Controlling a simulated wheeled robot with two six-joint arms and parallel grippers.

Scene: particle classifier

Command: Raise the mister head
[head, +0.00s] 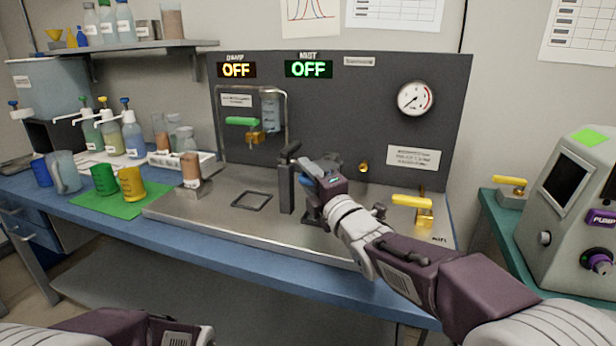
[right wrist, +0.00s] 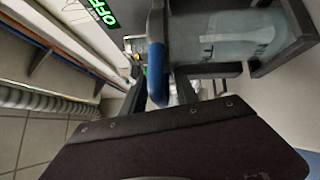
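A black upright post (head: 287,185) stands on the steel bench top. A dark head assembly with blue parts (head: 306,165) is at its upper right, mostly hidden by my right gripper (head: 318,176); I take it for the mister head. In the right wrist view a blue grip (right wrist: 155,72) lies between my dark fingers (right wrist: 158,98). A clear bottle (right wrist: 220,38) in a black bracket is just beside it. Whether the fingers press on the grip cannot be told. My left gripper is out of view; only part of my left arm shows at the bottom left.
The damp sign (head: 236,70) and mist sign (head: 309,69) both read OFF. A yellow-handled valve (head: 412,202) is to the right and a green-handled one (head: 242,121) at the back. A cup of brown particles (head: 191,168) stands left of a square frame (head: 252,201) on the bench.

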